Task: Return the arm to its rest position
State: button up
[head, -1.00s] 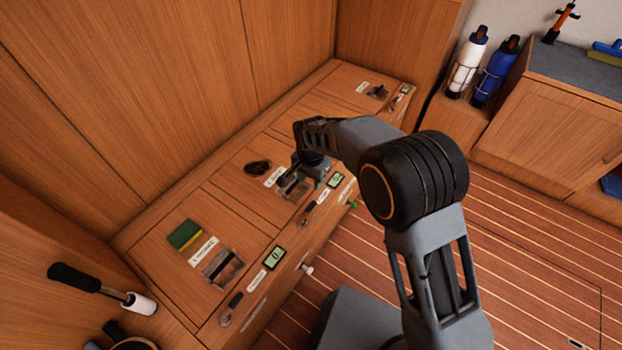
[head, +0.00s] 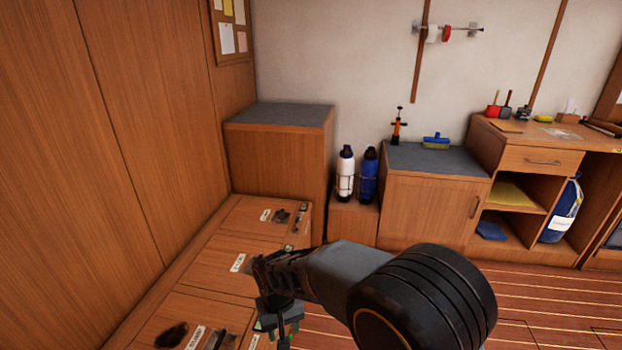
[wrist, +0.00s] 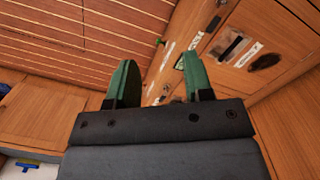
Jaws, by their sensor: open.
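My arm (head: 350,278) reaches in from the bottom of the head view, bent at a black, rounded joint. My gripper (head: 280,328) points down at the near edge of the wooden bench lockers. In the wrist view my gripper (wrist: 160,64) shows two green fingers set well apart with nothing between them. It is open and empty. The bench top and floor lie beyond the fingers, with a gap to them. The lower part of the arm is out of the head view.
The bench (head: 222,262) has labelled lids, a dark latch recess and a dark oval item (head: 171,335). White (head: 345,175) and blue (head: 368,178) bottles stand by a grey-topped cabinet (head: 430,205). Striped floor (head: 540,292) is open at the right.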

jog(key=s+d+r+m+t+p, duration=0.1)
jog(key=s+d+r+p, duration=0.1)
jog(key=d+r+p, duration=0.4)
jog(key=s+d+r+m+t+p, duration=0.1)
jog(key=d+r+p, duration=0.5)
jog(key=r, duration=1)
jog(key=s+d+r+m+t+p, duration=0.2)
jog(key=s+d+r+p, duration=0.2)
jog(key=d+r, duration=0.6)
jog(key=d+p, duration=0.1)
jog(key=p, duration=0.1)
jog(key=shift+r+p, duration=0.35)
jog(key=shift+r, duration=0.05)
jog(key=shift+a+y, duration=0.15)
jog(key=shift+y, duration=0.15)
